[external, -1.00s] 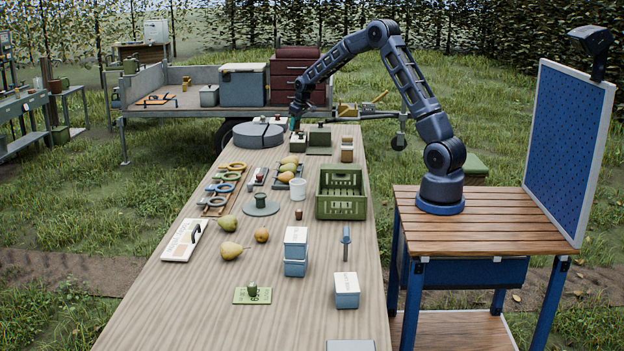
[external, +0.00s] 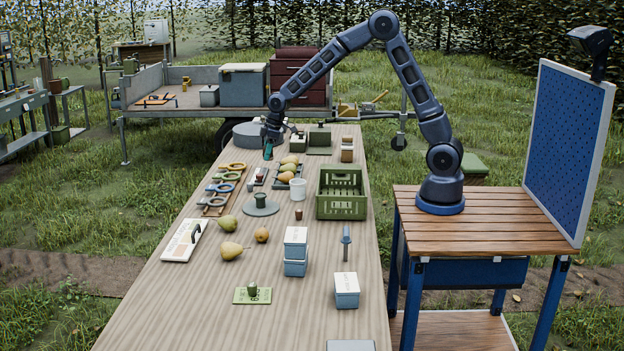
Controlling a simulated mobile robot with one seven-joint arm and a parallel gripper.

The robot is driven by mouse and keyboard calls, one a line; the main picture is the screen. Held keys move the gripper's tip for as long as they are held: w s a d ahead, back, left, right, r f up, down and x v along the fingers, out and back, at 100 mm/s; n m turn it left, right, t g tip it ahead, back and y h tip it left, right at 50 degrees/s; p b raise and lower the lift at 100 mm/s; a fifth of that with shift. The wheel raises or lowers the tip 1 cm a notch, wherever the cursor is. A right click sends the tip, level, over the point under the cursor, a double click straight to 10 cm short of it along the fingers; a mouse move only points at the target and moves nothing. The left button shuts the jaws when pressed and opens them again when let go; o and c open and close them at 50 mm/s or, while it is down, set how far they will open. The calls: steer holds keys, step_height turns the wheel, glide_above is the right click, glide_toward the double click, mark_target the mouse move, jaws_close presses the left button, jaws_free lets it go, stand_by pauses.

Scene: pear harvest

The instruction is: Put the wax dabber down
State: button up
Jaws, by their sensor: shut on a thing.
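My gripper (external: 270,140) is at the far end of the long wooden table (external: 185,290), in front of the round grey drum-like thing (external: 243,134). It points down and is shut on a small teal thing (external: 268,151), which I take to be the wax dabber. The dabber hangs roughly upright below the fingers. It is small here, and I cannot tell whether its lower end touches anything. A small grey tray with a reddish-brown thing (external: 260,176) lies just in front of and below it.
A dark tray of pears (external: 289,170) lies right of the dabber. Rings on a wooden rack (external: 220,187) lie to the left. A green crate (external: 341,206), white cup (external: 298,189) and blue boxes (external: 296,250) stand nearer. The table's front left is mostly clear.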

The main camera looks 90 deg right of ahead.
steer(key=s+a+n+y, duration=0.1)
steer(key=s+a+n, duration=0.35)
steer(key=a, duration=0.95)
steer(key=s+a+n, duration=0.1)
steer(key=s+a, duration=0.6)
steer(key=a, duration=0.7)
steer(key=shift+g, duration=0.4)
step_height(320, 180, down, 20)
steer(key=shift+w+f, duration=0.15)
steer(key=shift+f, duration=0.05)
steer(key=o, duration=1)
steer(key=shift+f, duration=0.1)
steer(key=shift+c, duration=0.2)
